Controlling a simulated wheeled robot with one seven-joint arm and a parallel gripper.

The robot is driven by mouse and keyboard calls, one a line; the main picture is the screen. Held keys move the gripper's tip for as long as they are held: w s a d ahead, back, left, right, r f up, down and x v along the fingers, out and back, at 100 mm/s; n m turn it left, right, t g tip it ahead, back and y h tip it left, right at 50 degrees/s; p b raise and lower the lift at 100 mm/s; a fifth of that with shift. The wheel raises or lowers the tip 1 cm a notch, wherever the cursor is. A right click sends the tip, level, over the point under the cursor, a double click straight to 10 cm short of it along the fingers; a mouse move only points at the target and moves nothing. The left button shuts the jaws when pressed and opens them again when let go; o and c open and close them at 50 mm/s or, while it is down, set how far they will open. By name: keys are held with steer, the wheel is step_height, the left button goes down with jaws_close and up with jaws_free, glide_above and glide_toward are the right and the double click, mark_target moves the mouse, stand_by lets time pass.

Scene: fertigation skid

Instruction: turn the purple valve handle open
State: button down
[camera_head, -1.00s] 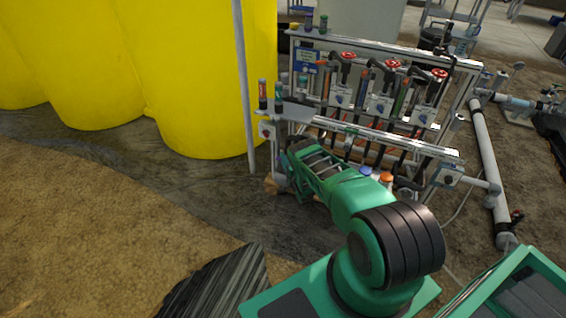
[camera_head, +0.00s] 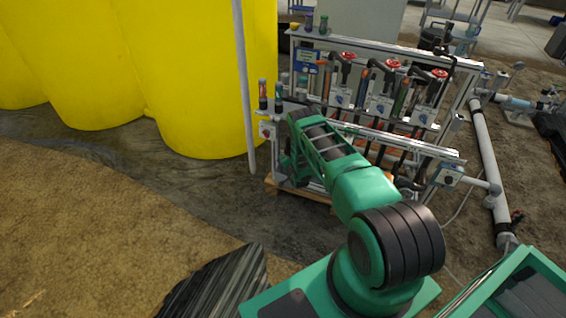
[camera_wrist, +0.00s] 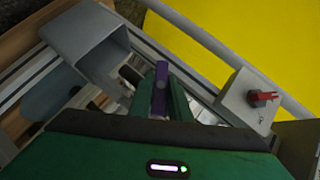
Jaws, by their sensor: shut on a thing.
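The purple valve handle (camera_wrist: 160,86) shows in the wrist view as a short purple bar between the two green fingers of my gripper (camera_wrist: 161,98). The fingers are shut on it. The valve body is hidden behind the gripper. In the head view my green arm reaches to the left end of the skid (camera_head: 390,140), and the gripper and handle are hidden behind the arm.
A grey box with a red knob (camera_wrist: 262,98) is right of the gripper in the wrist view. A grey square tube (camera_wrist: 88,42) is at upper left. Yellow tanks (camera_head: 205,80) and a grey pole (camera_head: 243,90) stand left of the skid. Open dirt floor lies in front.

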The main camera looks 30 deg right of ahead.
steer(key=n+g, duration=0.1)
steer(key=g, duration=0.1)
steer(key=n+g+h, duration=0.1)
steer(key=g, duration=0.1)
steer(key=shift+s+a+f+n+h, duration=0.1)
steer(key=shift+a+n+h, duration=0.1)
steer(key=shift+n+h, duration=0.1)
steer(key=n+g+h, duration=0.2)
steer(key=g, duration=0.1)
steer(key=shift+g+h, duration=0.3)
steer(key=shift+n, duration=0.3)
steer(key=c, duration=1.7)
jaws_free()
steer(key=shift+d, duration=0.1)
steer(key=v, duration=1)
steer(key=shift+a+r, duration=0.25)
steer(key=shift+a, duration=0.05)
